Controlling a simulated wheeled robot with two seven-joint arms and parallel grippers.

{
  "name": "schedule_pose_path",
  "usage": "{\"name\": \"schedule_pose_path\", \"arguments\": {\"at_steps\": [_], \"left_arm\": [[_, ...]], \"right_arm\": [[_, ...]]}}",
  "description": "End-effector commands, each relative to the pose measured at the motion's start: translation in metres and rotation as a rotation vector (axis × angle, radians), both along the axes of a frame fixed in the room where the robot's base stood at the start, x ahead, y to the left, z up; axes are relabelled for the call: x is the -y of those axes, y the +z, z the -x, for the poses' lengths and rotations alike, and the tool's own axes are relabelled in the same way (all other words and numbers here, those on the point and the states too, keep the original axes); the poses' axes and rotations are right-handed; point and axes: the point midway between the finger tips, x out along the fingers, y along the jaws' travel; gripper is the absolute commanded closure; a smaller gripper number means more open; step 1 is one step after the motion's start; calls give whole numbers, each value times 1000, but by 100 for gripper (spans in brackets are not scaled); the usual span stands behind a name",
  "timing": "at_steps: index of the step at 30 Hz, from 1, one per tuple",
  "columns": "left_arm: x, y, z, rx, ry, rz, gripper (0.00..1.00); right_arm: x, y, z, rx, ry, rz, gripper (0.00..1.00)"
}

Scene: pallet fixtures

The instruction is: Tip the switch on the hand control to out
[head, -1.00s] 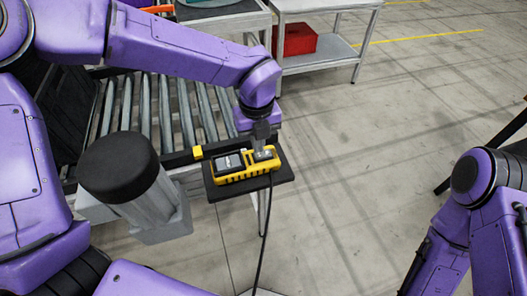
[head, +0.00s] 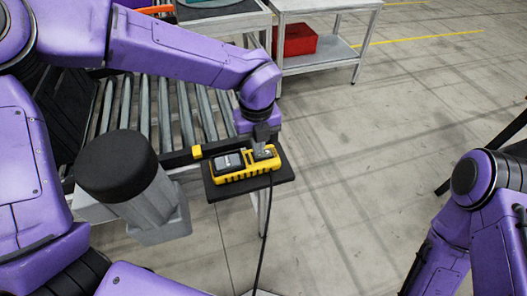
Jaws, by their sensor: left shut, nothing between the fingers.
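The yellow and black hand control (head: 232,173) lies on a small black shelf (head: 222,191) beside the roller conveyor. A dark panel shows on its left part, and a black cable hangs from its right end. My left gripper (head: 263,153) points down at the right end of the control. It is shut with nothing in it, and its tips are at or just above the control's top. The tips hide the switch, so I cannot tell which way it is tipped. My right arm shows at the lower right, but its gripper is out of the picture.
A roller conveyor (head: 168,108) stands behind and left of the shelf. A grey post with a black cap (head: 117,166) stands left of it. A metal table (head: 325,6) holding a red bin (head: 297,39) stands at the back.

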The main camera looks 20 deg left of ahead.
Motion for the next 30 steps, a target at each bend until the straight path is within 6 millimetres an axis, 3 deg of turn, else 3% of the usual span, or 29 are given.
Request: {"name": "schedule_pose_path", "arguments": {"at_steps": [16,30], "left_arm": [[0,-4,0,0,-1,0,100],[0,41,0,0,0,0,100]], "right_arm": [[0,-3,0,0,0,0,100],[0,33,0,0,0,0,100]]}}
